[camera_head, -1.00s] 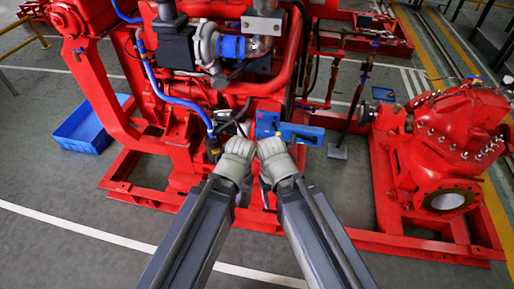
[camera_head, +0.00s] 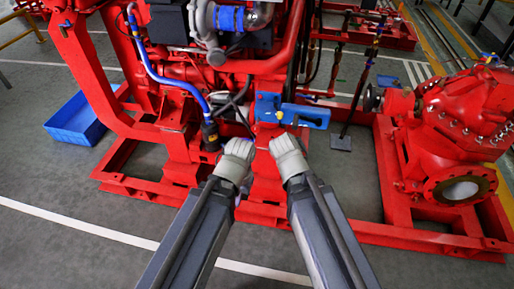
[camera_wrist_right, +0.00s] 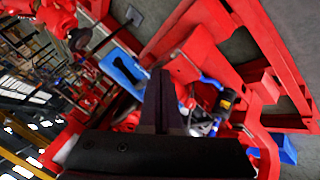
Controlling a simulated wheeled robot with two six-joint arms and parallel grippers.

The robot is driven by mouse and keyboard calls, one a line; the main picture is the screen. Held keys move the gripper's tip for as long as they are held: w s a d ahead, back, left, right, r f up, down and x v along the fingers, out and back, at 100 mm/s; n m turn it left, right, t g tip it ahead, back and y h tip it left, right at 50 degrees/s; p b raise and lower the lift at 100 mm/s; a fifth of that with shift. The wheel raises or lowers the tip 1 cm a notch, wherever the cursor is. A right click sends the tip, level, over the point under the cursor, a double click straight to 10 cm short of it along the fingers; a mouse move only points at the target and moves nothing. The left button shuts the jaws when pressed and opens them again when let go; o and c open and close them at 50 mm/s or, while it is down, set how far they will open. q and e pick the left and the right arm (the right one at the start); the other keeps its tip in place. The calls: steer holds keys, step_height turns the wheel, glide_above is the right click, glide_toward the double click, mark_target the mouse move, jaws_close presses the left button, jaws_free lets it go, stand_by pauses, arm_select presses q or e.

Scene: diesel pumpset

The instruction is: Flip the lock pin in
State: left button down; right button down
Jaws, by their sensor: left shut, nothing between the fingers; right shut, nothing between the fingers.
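A blue bracket (camera_head: 305,115) with a slotted plate sticks out to the right from the red pumpset frame, and it also shows in the right wrist view (camera_wrist_right: 124,66). A small pin-like part (camera_head: 279,115) seems to sit at its front face; it is too small to tell how it lies. My left gripper (camera_head: 241,147) is shut and empty, below and left of the bracket. My right gripper (camera_head: 284,143) is shut and empty, just below the bracket. Its dark fingers (camera_wrist_right: 160,90) point toward the frame in the right wrist view. I cannot tell whether it touches anything.
A black and yellow plug (camera_head: 210,130) on a blue cable hangs left of my left gripper. The red engine (camera_head: 220,65) stands behind. A red pump (camera_head: 465,125) is at right and a blue crate (camera_head: 78,122) at left. The floor in front is open.

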steer(key=w+f+n+t+y+b, duration=0.25)
steer(key=w+n+t+b, duration=0.35)
steer(key=w+t+b, duration=0.65)
steer(key=s+a+f+n+g+y+b, duration=0.4)
steer(key=a+f+n+y+b, duration=0.4)
steer(key=n+b, duration=0.5)
step_height(320, 180, down, 4)
steer(key=s+y+b, duration=0.1)
steer(key=y+b, duration=0.1)
steer(key=b, duration=0.1)
steer(key=shift+r+n+b, duration=0.25)
steer(key=shift+n+b, duration=0.05)
steer(key=shift+n, duration=0.1)
steer(key=shift+w+a, duration=0.1)
steer(key=w+d+x, duration=0.1)
steer(key=d+x, duration=0.1)
steer(key=x, duration=1)
steer(key=shift+w, duration=0.45)
